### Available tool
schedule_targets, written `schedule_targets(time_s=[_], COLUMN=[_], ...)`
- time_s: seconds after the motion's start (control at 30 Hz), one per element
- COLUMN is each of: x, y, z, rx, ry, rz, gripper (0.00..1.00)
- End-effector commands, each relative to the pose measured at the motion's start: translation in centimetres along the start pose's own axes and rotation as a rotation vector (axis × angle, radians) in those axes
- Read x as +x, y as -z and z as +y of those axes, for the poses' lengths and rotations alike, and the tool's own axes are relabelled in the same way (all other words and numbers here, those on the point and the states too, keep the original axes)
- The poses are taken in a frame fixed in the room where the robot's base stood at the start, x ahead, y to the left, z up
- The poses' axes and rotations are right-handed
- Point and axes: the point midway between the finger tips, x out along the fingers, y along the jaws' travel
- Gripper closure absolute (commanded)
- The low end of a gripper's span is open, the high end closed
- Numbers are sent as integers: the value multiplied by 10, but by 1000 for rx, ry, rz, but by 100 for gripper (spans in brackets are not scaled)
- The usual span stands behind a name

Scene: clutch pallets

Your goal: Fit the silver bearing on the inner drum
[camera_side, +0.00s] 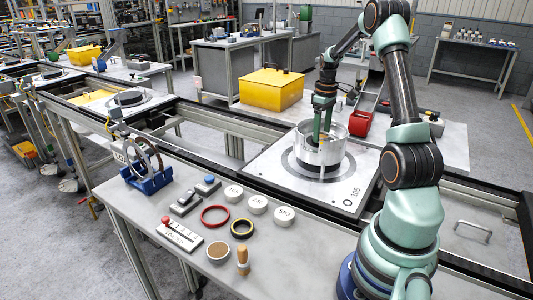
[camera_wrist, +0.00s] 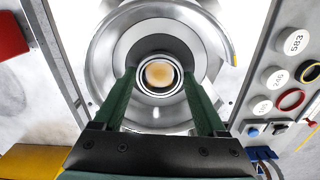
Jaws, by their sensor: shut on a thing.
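My gripper (camera_side: 320,128) reaches down from above into the open silver drum (camera_side: 305,158) on the pallet. In the wrist view my gripper (camera_wrist: 159,77) has its two green fingers on either side of the silver bearing (camera_wrist: 158,94), a small ring, and is shut on it. The bearing appears over the middle of the drum (camera_wrist: 103,60), with a tan round centre showing through its hole. I cannot tell the inner drum apart from the hub below, or whether the bearing touches it. The drum wall hides the bearing in the side view.
The pallet plate (camera_side: 347,185) lies on the rails. The front bench holds a blue stand with rings (camera_side: 146,170), a red ring (camera_side: 215,215), a yellow-black ring (camera_side: 242,227), white labelled discs (camera_side: 257,204) and a wooden-handled tool (camera_side: 243,262). A yellow box (camera_side: 270,90) stands behind.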

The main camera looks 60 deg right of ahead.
Motion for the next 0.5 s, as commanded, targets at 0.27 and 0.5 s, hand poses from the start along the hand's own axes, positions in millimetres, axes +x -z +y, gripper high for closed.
schedule_targets(time_s=[0.27,0.5], x=[2,0], y=[0,0], z=[0,0], rx=[0,0], ry=[0,-1], rz=[0,1], gripper=[0,0])
